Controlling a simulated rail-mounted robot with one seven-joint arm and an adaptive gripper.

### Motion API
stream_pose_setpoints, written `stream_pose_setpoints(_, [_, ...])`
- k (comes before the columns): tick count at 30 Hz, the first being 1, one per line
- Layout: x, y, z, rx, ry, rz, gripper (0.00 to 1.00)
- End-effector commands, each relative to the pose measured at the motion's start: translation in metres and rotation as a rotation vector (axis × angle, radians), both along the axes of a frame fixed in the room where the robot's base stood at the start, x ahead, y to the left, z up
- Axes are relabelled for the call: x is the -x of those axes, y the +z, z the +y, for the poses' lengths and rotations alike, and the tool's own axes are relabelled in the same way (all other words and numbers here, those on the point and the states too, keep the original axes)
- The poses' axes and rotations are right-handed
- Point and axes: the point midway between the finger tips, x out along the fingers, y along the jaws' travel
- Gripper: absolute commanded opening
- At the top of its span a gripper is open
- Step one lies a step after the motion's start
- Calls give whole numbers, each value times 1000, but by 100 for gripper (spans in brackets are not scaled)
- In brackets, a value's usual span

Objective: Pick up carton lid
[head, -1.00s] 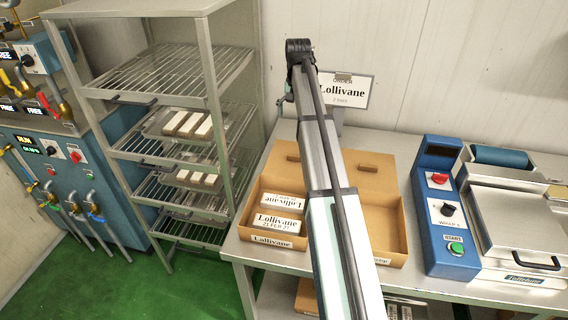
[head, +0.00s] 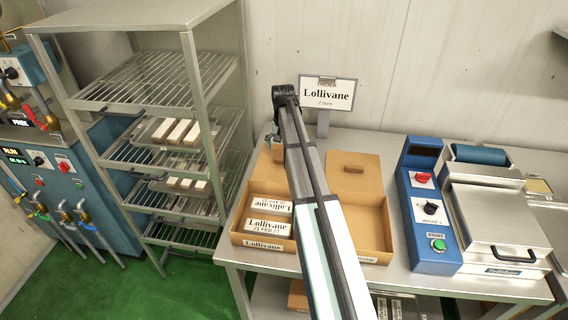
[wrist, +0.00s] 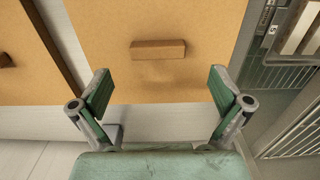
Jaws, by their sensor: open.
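A flat brown carton lid (wrist: 205,85) with a small block handle (wrist: 158,50) fills the middle of the wrist view. In the head view this lid (head: 264,170) lies on the table behind the left carton, partly hidden by my arm. A second lid (head: 368,186) with its own handle (head: 352,169) lies to its right; its edge and handle (wrist: 5,60) show at the left of the wrist view. My gripper (wrist: 161,90) is open and empty, its fingers spread wider than the handle and apart from it. In the head view its fingers are mostly hidden.
A left carton (head: 264,245) holds wrapped Lollivane bars; a right carton (head: 377,228) looks empty. A sign (head: 327,93) stands behind the lids. A wire rack (head: 190,60) with bars stands left, close to the lid. A blue-and-white wrapping machine (head: 430,225) stands right.

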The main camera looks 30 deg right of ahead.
Motion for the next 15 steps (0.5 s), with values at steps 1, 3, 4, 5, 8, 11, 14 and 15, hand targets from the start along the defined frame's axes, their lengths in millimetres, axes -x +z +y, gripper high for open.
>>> stream_pose_setpoints(1, [1, -2, 0, -1, 0, 1, 100])
stream_pose_setpoints(3, [3, -10, -1, -1, 0, 3, 100])
stream_pose_setpoints(4, [3, -13, -1, -1, 0, 3, 100])
stream_pose_setpoints(5, [3, -16, -1, 0, 0, 2, 100])
stream_pose_setpoints(8, [3, -29, -2, -1, 0, 3, 100])
stream_pose_setpoints(11, [3, -39, -2, 0, 0, 2, 100])
stream_pose_setpoints(14, [3, -45, -2, -1, 0, 1, 100])
stream_pose_setpoints(15, [3, -46, -2, 0, 0, 0, 100])
